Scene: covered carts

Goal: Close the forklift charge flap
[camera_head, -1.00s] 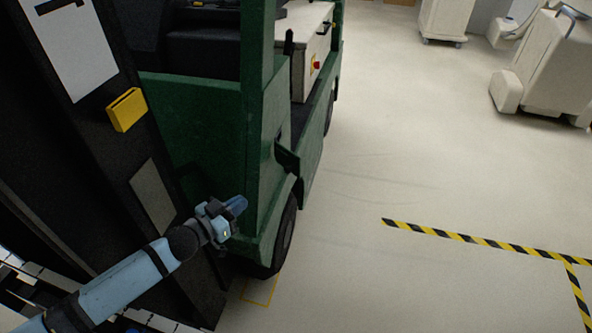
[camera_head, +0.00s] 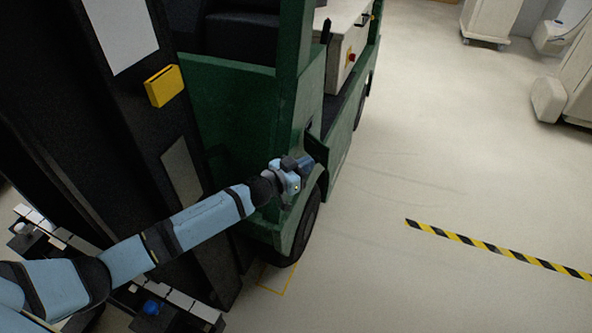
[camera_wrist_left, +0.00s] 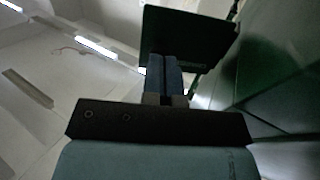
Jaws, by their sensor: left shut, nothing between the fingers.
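The green forklift (camera_head: 232,105) fills the left and middle of the head view. Its charge flap (camera_head: 313,143) stands out from the side of the body above the wheel, partly hidden by my gripper. In the left wrist view the flap (camera_wrist_left: 190,32) is a dark green panel beyond the fingers, standing away from the forklift's side (camera_wrist_left: 285,75). My left gripper (camera_head: 307,162) is shut and empty, just below and in front of the flap. Its fingertips (camera_wrist_left: 163,60) overlap the panel in the wrist view; I cannot tell whether they touch. My right gripper is not in view.
The black forklift mast (camera_head: 130,130) with a yellow box (camera_head: 163,86) stands close beside my left arm. A wheel (camera_head: 305,225) is below the gripper. Yellow-black floor tape (camera_head: 490,247) and pale covered carts (camera_head: 575,85) lie to the right, with open floor between.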

